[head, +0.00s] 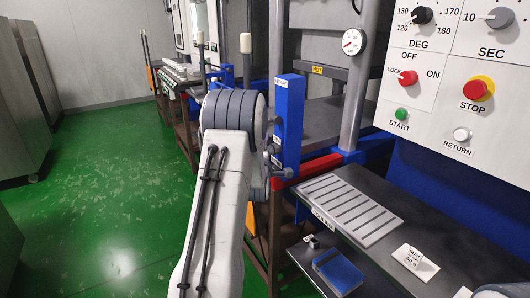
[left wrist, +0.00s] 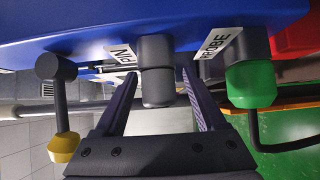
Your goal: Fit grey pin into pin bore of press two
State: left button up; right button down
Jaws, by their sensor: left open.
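The grey pin (left wrist: 156,88) hangs from the underside of a blue holder (left wrist: 100,38), beside a label reading PIN. My left gripper (left wrist: 161,76) is open, with one finger on each side of the pin and no clear contact. In the head view the blue holder (head: 290,115) stands upright on the press, and my left arm reaches toward it; its fingers and the pin are hidden there. I cannot make out the pin bore or any press number.
In the left wrist view a green-ended probe (left wrist: 250,84) hangs right of the pin and a yellow-tipped tool (left wrist: 64,146) hangs left. A control panel (head: 450,75), slotted plate (head: 350,210) and blue block (head: 338,271) are at right. Green floor (head: 100,200) is open at left.

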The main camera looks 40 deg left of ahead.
pick_arm(q)
jog(key=b+v, duration=0.1)
jog(key=v, duration=0.9)
jog(key=shift+d, duration=0.1)
dwell(0.6)
